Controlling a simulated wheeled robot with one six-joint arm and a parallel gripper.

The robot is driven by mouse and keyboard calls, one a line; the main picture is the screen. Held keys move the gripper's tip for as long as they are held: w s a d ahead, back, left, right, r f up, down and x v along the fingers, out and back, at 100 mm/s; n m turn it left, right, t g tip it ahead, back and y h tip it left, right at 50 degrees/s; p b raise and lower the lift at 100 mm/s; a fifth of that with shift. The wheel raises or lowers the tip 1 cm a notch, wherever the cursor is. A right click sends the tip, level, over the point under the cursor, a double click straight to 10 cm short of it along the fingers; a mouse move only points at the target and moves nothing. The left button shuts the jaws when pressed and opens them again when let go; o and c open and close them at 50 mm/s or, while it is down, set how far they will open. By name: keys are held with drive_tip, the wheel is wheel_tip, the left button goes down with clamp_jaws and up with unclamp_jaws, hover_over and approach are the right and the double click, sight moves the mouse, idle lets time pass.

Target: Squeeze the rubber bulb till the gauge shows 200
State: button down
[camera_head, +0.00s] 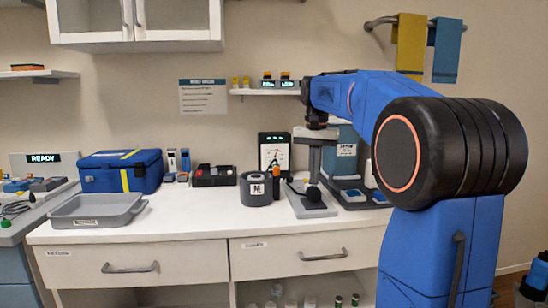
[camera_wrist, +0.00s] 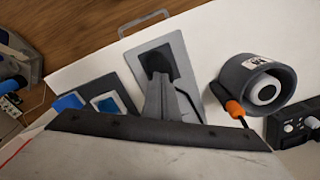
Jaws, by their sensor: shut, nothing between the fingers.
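The black rubber bulb (camera_head: 314,193) sits on a grey plate (camera_head: 322,210) on the worktop. I cannot tell whether the tips touch the bulb. The gauge (camera_head: 273,152) stands upright behind, with a white dial in a black frame; its reading is too small to make out.
A dark grey cylinder (camera_head: 256,190) marked M and an orange-and-black tool (camera_head: 276,182) stand left of the plate. A device with blue pads (camera_head: 353,193) stands close on the right. A grey tray (camera_head: 97,210) lies at far left. The front middle worktop is clear.

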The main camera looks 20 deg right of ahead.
drive_tip(key=shift+f, duration=1.15)
drive_tip(key=shift+r, duration=1.15)
idle(0.6)
idle(0.5)
wheel_tip(320, 180, up, 6)
idle(0.7)
idle(0.4)
